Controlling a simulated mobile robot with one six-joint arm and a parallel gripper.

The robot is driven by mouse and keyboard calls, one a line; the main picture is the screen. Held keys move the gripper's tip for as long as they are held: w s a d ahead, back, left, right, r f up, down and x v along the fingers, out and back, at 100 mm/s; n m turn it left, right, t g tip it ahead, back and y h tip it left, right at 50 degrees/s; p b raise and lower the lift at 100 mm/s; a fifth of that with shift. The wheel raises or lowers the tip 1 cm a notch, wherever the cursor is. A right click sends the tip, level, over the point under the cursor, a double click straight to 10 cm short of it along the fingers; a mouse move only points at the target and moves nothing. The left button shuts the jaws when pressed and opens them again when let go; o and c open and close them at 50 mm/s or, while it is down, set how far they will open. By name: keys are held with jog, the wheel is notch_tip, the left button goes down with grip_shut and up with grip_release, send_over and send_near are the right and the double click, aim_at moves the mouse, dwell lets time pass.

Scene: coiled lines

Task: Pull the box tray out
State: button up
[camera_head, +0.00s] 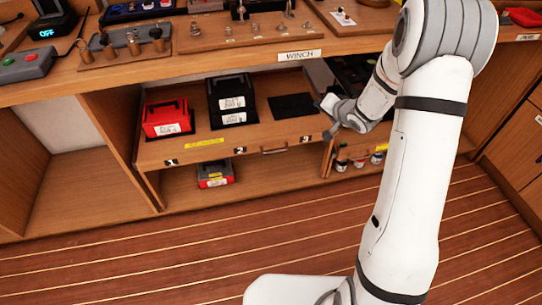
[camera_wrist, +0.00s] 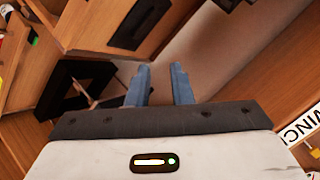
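The box tray (camera_head: 200,147) is a wooden board under the worktop, with numbers 1, 2 and 3 and a small handle (camera_head: 275,152) on its front edge. On it stand a red box (camera_head: 167,119) at the left and a black box (camera_head: 231,100) in the middle; a flat dark mat (camera_head: 292,105) lies at the right. My gripper (camera_head: 330,128) is near the tray's right front corner, beside the 3; I cannot tell whether it touches. In the wrist view, my gripper's two fingers (camera_wrist: 159,75) are apart with nothing visible between them. The handle is not between them.
Below the tray, a red-and-black box (camera_head: 214,174) sits on the lower shelf. Small jars (camera_head: 358,162) stand to the right behind my arm. The worktop (camera_head: 240,52) with its WINCH label (camera_head: 300,55) overhangs the tray. The striped floor (camera_head: 130,260) in front is clear.

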jog(key=s+a+f+m+g+y+b, duration=0.15)
jog(key=a+f+y+b, duration=0.3)
jog(key=f, duration=0.65)
jog(key=s+a+f+m+g+y+b, duration=0.1)
jog(key=s+a+f+y+b, duration=0.3)
jog(key=f, duration=0.7)
jog(key=shift+y, duration=0.45)
jog(key=x, duration=0.5)
jog(key=w+b+x, duration=0.1)
jog(key=x, duration=0.2)
jog(key=shift+d+r, duration=0.15)
jog(key=shift+r, duration=0.1)
jog(key=shift+c, duration=0.2)
grip_shut()
